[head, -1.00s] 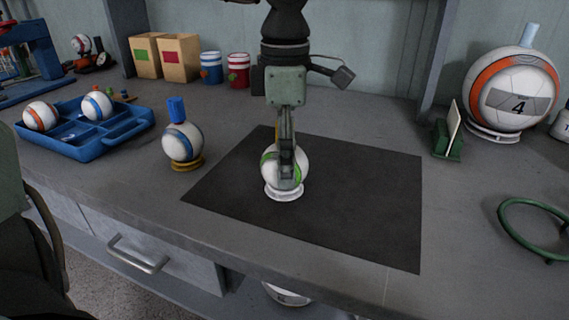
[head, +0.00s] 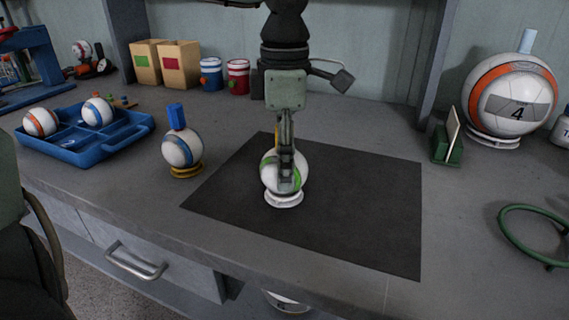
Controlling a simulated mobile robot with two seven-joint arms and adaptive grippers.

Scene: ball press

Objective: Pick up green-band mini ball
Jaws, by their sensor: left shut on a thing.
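The green-band mini ball (head: 268,172) is white with a green stripe and is over the black mat (head: 350,210). My left gripper (head: 286,180) comes down from above and is shut on the ball, its fingers covering the ball's middle. A white ring stand (head: 284,201) is directly below the ball. I cannot tell whether the ball still touches the stand. My right gripper is not in view.
A blue-band ball (head: 182,148) with a blue block on top stands on a yellow ring to the left. A blue tray (head: 92,153) holds two balls. A large ball (head: 508,100), a green card holder (head: 447,148) and a green hoop (head: 508,247) are right. The mat's right side is clear.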

